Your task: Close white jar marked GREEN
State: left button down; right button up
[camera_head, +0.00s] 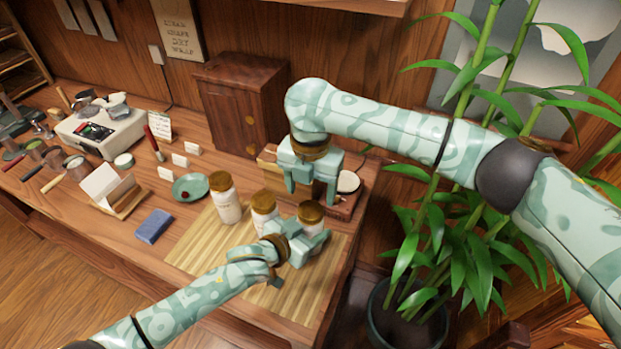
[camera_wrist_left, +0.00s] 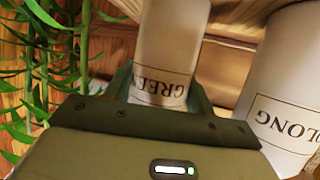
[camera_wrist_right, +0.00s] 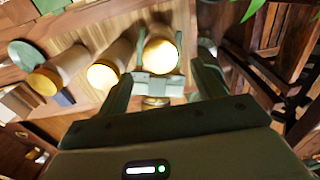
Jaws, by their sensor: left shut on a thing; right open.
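The white jar marked GREEN (camera_head: 312,231) stands at the right end of a row of three jars on the bamboo mat (camera_head: 209,247). Its brown-gold lid (camera_head: 311,210) sits on top; I cannot tell whether it is tight. The GREEN label shows upside down on the jar in the left wrist view (camera_wrist_left: 165,55). My left gripper (camera_head: 301,238) is shut around this jar's body. My right gripper (camera_head: 311,194) is open and empty above and behind the lid, fingers pointing down. The lid also shows beyond its fingers in the right wrist view (camera_wrist_right: 160,57).
Two other lidded white jars stand close to the left: a middle one (camera_head: 263,222) and a taller one (camera_head: 227,208). The jar reading OLONG (camera_wrist_left: 290,75) is near my left gripper.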

aim_at(311, 209)
jog(key=shift+f, duration=2.75)
jog(key=shift+c, duration=0.4)
jog(key=c, duration=0.9)
jog(key=m, duration=0.4)
jog(key=shift+m, duration=0.4)
jog(key=shift+c, duration=0.2)
jog(key=m, duration=1.1)
